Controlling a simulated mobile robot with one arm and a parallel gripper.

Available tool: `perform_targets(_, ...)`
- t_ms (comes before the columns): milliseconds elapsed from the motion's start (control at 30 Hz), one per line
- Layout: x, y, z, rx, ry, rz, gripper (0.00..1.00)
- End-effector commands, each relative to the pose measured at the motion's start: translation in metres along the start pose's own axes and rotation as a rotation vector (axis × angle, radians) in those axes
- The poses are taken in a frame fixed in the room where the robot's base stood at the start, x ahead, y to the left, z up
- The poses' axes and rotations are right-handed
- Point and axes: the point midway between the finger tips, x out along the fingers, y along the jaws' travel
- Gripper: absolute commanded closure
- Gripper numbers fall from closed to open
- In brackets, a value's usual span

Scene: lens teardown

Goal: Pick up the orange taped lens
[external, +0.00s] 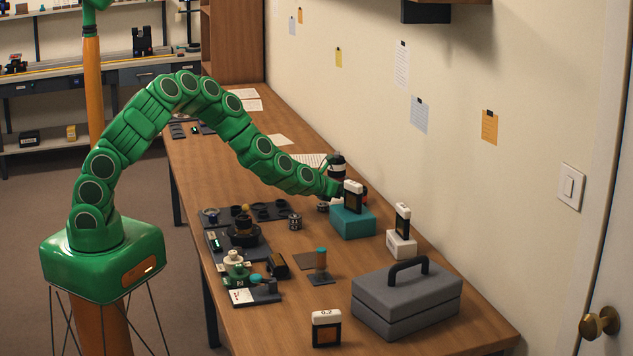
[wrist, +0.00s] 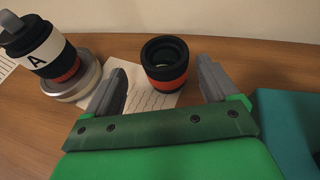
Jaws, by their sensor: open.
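A black lens with an orange band (wrist: 167,77) stands upright on the wood table in the wrist view, partly over a sheet of paper. My gripper (wrist: 160,66) is open, with one grey finger on each side of this lens in the picture; the lens appears just beyond the fingertips, and I see no contact. A second black lens, with a white label marked A (wrist: 42,54) and an orange band, stands tilted in the picture on a silver round base (wrist: 76,84) at the left. In the external view my gripper's fingers are mostly hidden behind a display block.
A teal box (external: 352,224) stands close to my gripper; its side also fills the right of the wrist view (wrist: 290,115). A white block (external: 401,246) and a grey toolbox (external: 405,303) stand nearer. Trays of small parts (external: 235,243) lie along the table's left edge.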

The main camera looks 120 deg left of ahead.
Motion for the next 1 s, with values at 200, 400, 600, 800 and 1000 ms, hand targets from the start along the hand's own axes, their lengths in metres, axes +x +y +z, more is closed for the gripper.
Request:
perform_targets(200,0.018,-0.006,-0.001,0.007,0.003,-0.003,0.13)
perform_targets(400,0.034,-0.006,0.000,0.005,0.001,-0.001,0.13)
perform_targets(600,0.043,-0.007,-0.001,0.004,0.002,-0.002,0.13)
perform_targets(800,0.044,-0.007,0.000,0.002,0.002,-0.003,0.13)
perform_targets(1000,0.044,-0.007,0.000,0.002,0.001,-0.003,0.30)
